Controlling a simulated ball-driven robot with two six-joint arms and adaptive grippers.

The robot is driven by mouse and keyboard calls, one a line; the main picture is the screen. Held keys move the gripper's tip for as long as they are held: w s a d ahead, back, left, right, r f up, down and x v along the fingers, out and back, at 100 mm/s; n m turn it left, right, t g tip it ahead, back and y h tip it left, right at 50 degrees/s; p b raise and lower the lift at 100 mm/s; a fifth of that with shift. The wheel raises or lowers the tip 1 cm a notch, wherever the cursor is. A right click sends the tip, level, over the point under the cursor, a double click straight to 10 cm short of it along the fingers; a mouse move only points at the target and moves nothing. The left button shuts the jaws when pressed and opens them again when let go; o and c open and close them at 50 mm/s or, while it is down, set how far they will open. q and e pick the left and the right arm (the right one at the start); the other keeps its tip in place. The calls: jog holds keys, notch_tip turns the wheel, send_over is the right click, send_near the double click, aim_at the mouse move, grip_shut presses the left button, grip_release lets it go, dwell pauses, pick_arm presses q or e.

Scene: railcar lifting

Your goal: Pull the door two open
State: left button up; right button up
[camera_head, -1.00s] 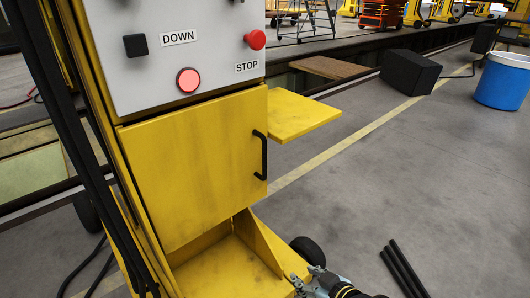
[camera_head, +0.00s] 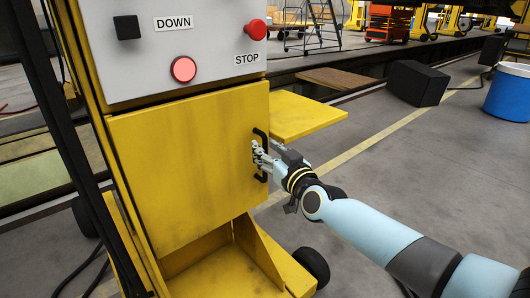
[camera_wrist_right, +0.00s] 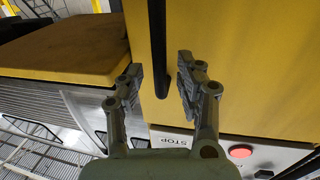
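The yellow door (camera_head: 185,165) on the front of the control cabinet looks shut and flush; it also shows in the right wrist view (camera_wrist_right: 230,60). I see no number on it. Its black vertical handle (camera_head: 258,133) is at the door's right edge. My right gripper (camera_head: 263,160) is at the handle and hides part of it. In the right wrist view, my right gripper (camera_wrist_right: 160,82) is open, with the end of the handle (camera_wrist_right: 158,50) between its fingers and a gap on both sides. My left gripper is not in view.
A yellow side shelf (camera_head: 300,115) juts out right. Bare floor lies further right, with a black box (camera_head: 416,83) and blue bucket (camera_head: 509,95).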

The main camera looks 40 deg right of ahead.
jog(key=shift+w+d, duration=0.1)
jog(key=shift+w, duration=0.55)
grip_shut()
